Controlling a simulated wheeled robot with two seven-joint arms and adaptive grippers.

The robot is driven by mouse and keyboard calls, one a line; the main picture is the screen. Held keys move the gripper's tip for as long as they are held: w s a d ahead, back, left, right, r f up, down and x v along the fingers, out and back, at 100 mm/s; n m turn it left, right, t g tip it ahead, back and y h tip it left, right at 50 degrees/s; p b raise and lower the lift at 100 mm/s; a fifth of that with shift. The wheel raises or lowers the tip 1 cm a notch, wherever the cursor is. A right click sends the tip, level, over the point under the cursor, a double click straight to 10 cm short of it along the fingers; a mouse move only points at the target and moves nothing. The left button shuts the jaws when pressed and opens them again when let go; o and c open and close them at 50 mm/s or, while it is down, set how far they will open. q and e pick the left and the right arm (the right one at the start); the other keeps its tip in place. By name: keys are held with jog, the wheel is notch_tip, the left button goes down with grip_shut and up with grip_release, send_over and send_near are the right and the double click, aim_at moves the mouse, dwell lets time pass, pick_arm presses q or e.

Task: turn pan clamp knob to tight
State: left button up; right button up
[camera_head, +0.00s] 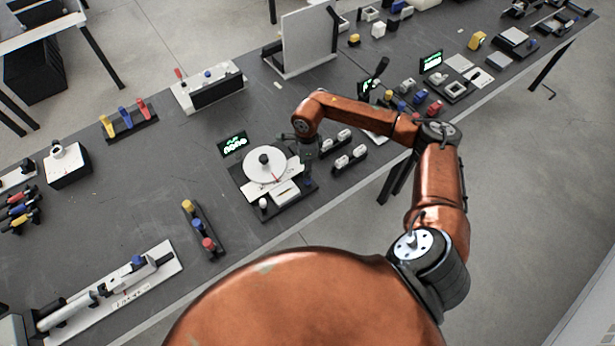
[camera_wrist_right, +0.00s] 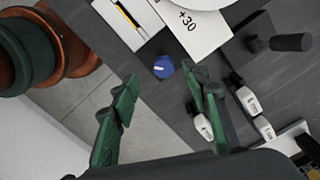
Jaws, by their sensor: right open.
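The pan unit stands on the dark bench in the head view, with a round white disc (camera_head: 265,164) on a dark base (camera_head: 287,209). In the right wrist view, a blue knob (camera_wrist_right: 163,67) with a white mark on top sits beside a white plate (camera_wrist_right: 192,28) lettered "+30". My left gripper is not in view.
A small green-lit display (camera_head: 233,144) stands behind the unit. White rocker-like parts on black blocks (camera_head: 350,157) lie close to its right. A black post (camera_wrist_right: 290,42) sticks up near the fingers. A strip with coloured knobs (camera_head: 198,227) lies left; bare bench separates it from the unit.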

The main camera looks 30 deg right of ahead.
jog(key=shift+d+f+p, duration=0.15)
jog(key=shift+f, duration=1.1)
jog(key=shift+d+f+p, duration=0.1)
jog(key=shift+d+f, duration=0.1)
jog(key=shift+f, duration=1.1)
jog(key=shift+d+f+p, duration=0.15)
jog(key=shift+f, duration=1.1)
jog(key=shift+c, duration=0.5)
jog(key=c, duration=1.1)
jog(key=shift+o, duration=0.2)
